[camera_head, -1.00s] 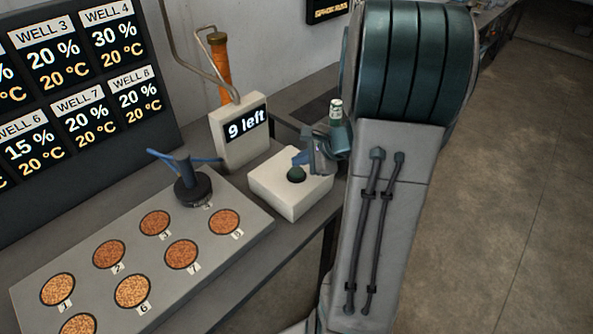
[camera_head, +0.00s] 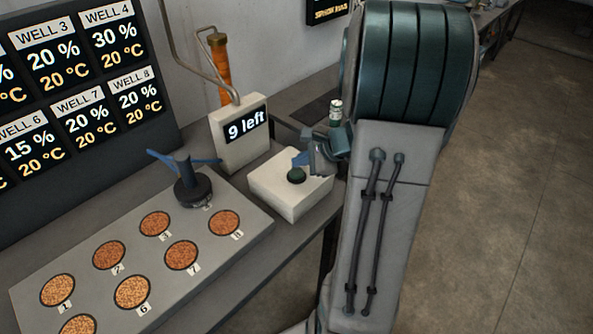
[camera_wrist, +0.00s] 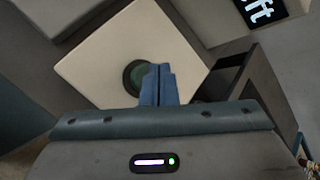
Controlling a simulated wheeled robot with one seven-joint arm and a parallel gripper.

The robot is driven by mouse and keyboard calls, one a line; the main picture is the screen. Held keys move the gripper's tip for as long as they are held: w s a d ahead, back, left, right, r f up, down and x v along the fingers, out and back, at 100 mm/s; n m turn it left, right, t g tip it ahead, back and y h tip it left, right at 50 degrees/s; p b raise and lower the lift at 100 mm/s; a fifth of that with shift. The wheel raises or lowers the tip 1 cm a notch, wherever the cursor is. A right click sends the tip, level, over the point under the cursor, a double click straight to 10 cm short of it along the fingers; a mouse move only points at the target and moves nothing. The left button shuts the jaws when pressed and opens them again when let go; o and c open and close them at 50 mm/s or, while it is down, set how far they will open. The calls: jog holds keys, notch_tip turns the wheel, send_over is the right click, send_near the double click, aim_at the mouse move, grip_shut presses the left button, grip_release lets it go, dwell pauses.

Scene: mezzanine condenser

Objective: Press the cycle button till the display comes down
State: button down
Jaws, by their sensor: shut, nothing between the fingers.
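The cycle button is a dark green round button (camera_head: 296,175) on top of a white box (camera_head: 285,204) on the bench. In the wrist view the button (camera_wrist: 133,74) sits in a dark ring on the white box (camera_wrist: 95,55), partly hidden by my fingers. My gripper (camera_head: 300,160) is shut and empty, its blue fingertips (camera_wrist: 158,70) together over or right beside the button. I cannot tell whether they touch it.
A grey plate with numbered round wells (camera_head: 85,296) lies to the left, with a dark tool with blue handles (camera_head: 192,185) on it. A black board (camera_head: 85,95) lists well percentages and temperatures. An orange-handled thing (camera_head: 221,70) and a bent metal rod (camera_head: 185,55) rise behind the display.

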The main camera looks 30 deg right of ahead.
aim_at(301, 172)
dwell(0.7)
jog(key=shift+f+b, duration=0.45)
jog(key=shift+b, duration=0.15)
jog(key=shift+f+b, duration=0.55)
jog(key=shift+b, duration=0.1)
dwell(0.5)
jog(key=shift+r, duration=0.1)
jog(key=shift+r+p, duration=0.75)
jog(key=shift+r, duration=0.15)
jog(key=shift+r, duration=0.1)
notch_tip(301, 172, up, 5)
jog(key=p, duration=0.3)
jog(key=shift+p, duration=0.4)
dwell(0.3)
